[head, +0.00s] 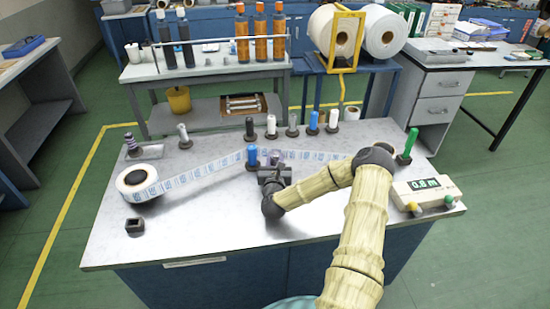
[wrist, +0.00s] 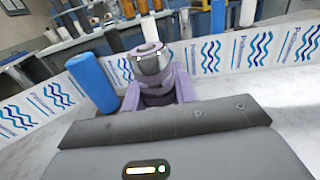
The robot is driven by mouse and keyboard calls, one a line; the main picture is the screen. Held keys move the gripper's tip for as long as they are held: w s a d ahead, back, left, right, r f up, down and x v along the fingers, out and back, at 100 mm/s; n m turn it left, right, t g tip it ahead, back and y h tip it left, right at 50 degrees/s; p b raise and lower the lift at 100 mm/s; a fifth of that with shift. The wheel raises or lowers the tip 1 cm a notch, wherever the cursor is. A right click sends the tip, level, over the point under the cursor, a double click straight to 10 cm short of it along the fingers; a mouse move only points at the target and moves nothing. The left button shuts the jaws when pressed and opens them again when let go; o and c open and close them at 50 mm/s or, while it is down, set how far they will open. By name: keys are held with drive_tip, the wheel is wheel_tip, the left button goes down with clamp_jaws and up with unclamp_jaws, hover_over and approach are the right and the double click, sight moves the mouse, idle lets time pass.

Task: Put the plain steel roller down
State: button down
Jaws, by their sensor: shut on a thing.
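My gripper (wrist: 160,85) has purple fingers closed around a short grey steel roller (wrist: 148,60) with a dark lower part, seen in the wrist view. In the head view my gripper (head: 275,162) is at the middle of the steel table (head: 200,225), just right of a blue roller on a dark foot (head: 252,156). That blue roller also stands close to the left of my fingers in the wrist view (wrist: 92,82). The held roller is mostly hidden in the head view. I cannot tell whether its foot touches the table.
A printed web (head: 205,173) runs from the roll (head: 138,182) at left past my gripper. Several rollers stand behind it, including a white one (head: 271,126) and a grey one (head: 293,125). A green roller (head: 410,143) and a counter box (head: 427,192) are at right.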

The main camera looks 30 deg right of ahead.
drive_tip(key=shift+r, duration=0.1)
drive_tip(key=c, duration=1.1)
unclamp_jaws()
drive_tip(key=b+v, duration=0.1)
drive_tip(key=v, duration=1.1)
